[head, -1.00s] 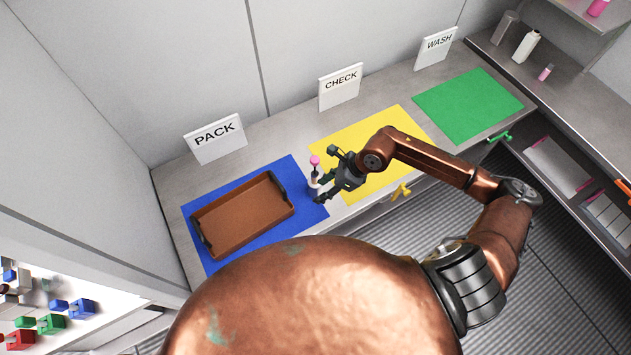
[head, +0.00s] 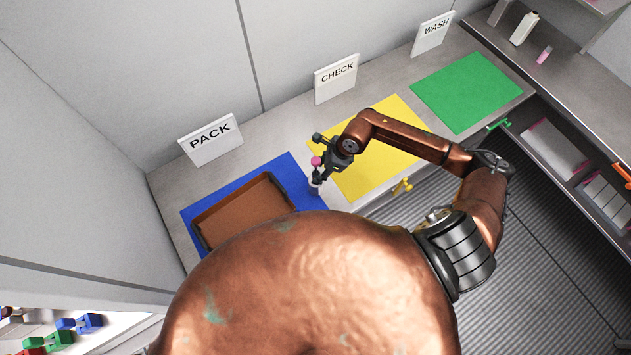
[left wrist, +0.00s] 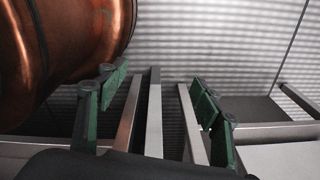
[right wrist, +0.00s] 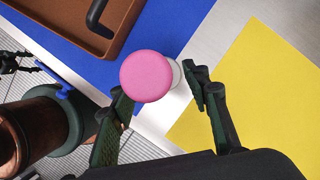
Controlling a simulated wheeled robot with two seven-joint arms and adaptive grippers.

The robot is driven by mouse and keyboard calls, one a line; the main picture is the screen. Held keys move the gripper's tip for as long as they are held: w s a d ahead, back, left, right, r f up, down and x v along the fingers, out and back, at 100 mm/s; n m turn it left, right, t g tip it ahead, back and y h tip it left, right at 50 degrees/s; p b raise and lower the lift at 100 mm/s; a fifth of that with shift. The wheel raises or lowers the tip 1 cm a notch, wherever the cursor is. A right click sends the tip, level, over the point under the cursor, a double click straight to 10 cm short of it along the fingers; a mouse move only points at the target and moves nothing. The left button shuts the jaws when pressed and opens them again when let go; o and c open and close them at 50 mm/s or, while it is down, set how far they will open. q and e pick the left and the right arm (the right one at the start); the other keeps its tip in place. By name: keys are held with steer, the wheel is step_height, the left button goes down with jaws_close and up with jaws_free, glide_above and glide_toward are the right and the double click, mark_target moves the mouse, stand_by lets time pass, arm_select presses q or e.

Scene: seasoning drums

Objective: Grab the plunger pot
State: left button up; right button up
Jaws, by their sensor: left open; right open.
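The plunger pot (head: 315,186) stands at the right edge of the blue mat, a pale body with a pink round top. In the right wrist view its pink top (right wrist: 146,77) lies between and just beyond my right fingertips, hiding most of the body. My right gripper (head: 318,171) is open at the pot, with a finger on either side; I cannot tell whether they touch it. It also shows in the right wrist view (right wrist: 160,95). My left gripper (left wrist: 158,95) is open and empty in the left wrist view, over grey bars and the ribbed floor.
The blue mat (head: 291,168) carries a brown tray (head: 262,181) left of the pot. A yellow mat (head: 400,150) lies to the right, then a green mat (head: 465,92). Signs reading PACK (head: 211,140), CHECK (head: 337,78) and WASH (head: 433,34) stand behind.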

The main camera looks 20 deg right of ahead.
steer(key=shift+x, duration=1.1)
steer(key=shift+w+a+f, duration=0.1)
steer(key=shift+f, duration=0.1)
steer(key=c, duration=0.7)
jaws_close()
arm_select(q)
steer(key=shift+w+d+r, duration=0.1)
steer(key=shift+w+r, duration=0.15)
steer(key=shift+w, duration=0.35)
steer(key=shift+w+d+r, duration=0.1)
steer(key=shift+w+r, duration=0.1)
steer(key=shift+w, duration=0.35)
steer(key=shift+w, duration=0.15)
